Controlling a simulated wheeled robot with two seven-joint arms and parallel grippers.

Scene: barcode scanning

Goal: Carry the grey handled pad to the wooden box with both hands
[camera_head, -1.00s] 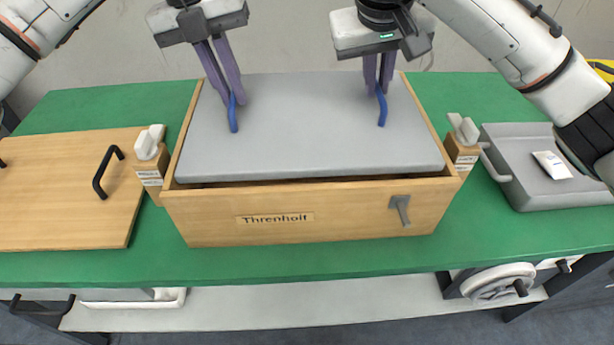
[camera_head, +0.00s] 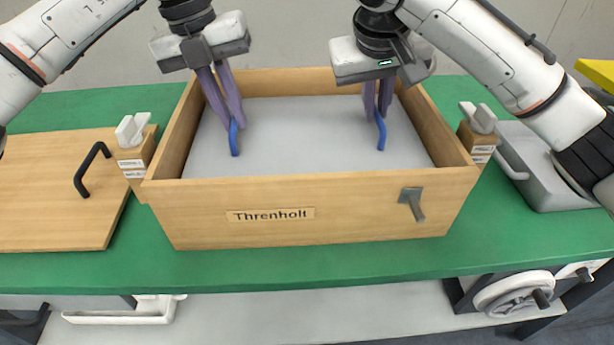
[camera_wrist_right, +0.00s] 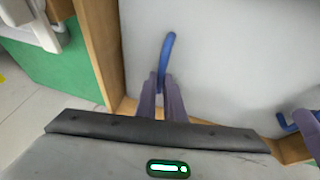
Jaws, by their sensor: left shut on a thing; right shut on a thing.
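The grey pad (camera_head: 305,135) lies level inside the open wooden box (camera_head: 340,238), below the rim; whether it rests on the bottom cannot be seen. It has two blue handles, a left one (camera_head: 234,140) and a right one (camera_head: 380,132). My left gripper (camera_head: 231,122) is shut on the left handle. My right gripper (camera_head: 378,112) is shut on the right handle. In the right wrist view the pad (camera_wrist_right: 225,60) lies beside the box wall (camera_wrist_right: 98,50), and my right gripper (camera_wrist_right: 161,105) holds its blue handle (camera_wrist_right: 166,55).
The box stands on a green table (camera_head: 300,266), with a latch (camera_head: 412,203) on its front. A grey tray (camera_head: 540,165) stands to the right. Small labelled blocks (camera_head: 135,155) flank the box.

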